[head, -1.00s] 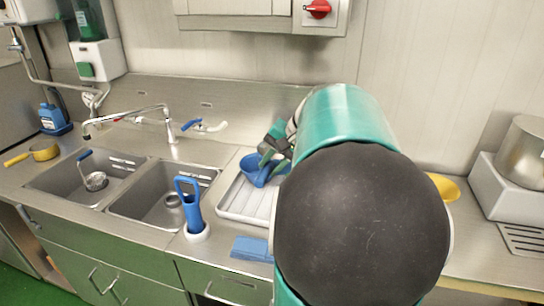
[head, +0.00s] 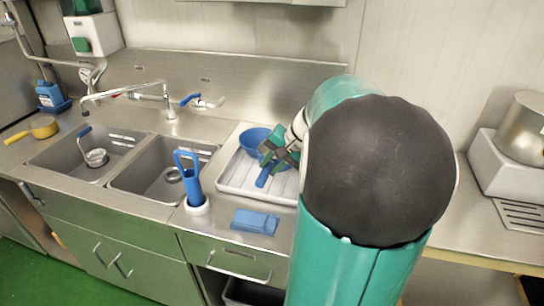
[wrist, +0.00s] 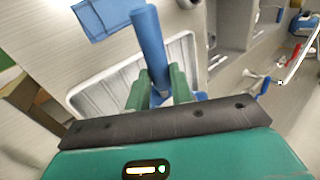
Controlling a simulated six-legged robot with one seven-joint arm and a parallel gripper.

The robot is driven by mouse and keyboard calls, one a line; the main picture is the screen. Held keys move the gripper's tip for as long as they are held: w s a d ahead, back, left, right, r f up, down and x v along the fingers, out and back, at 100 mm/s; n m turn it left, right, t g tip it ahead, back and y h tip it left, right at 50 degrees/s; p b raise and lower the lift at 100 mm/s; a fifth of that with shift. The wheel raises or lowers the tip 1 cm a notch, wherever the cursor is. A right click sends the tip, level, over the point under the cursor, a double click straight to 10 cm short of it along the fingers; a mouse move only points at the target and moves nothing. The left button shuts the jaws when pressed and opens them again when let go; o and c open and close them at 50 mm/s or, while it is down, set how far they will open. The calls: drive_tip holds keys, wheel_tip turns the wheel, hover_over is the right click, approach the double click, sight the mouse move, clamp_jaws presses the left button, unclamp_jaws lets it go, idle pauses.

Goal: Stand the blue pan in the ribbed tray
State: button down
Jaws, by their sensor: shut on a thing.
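The blue pan has its round bowl (head: 254,140) over the back left part of the white ribbed tray (head: 229,186), and its handle (head: 265,178) points toward the front. My gripper (head: 278,157) is shut on the pan near the base of the handle. In the wrist view the handle (wrist: 150,45) rises between the green fingers (wrist: 160,92), and most of the bowl is hidden behind the gripper. The tray (wrist: 88,96) lies beneath. I cannot tell whether the pan touches it. My arm covers the tray's right side.
Two sink basins (head: 160,183) with a tap (head: 168,100) are at left. A metal pot (head: 522,128) stands right.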

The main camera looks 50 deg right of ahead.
drive_tip(key=shift+w+f, duration=0.1)
drive_tip(key=shift+f, duration=4.1)
drive_tip(key=c, duration=1.1)
unclamp_jaws()
drive_tip(key=shift+c, duration=0.2)
drive_tip(key=shift+f, duration=0.1)
drive_tip(key=v, duration=1.4)
drive_tip(key=shift+a, duration=0.1)
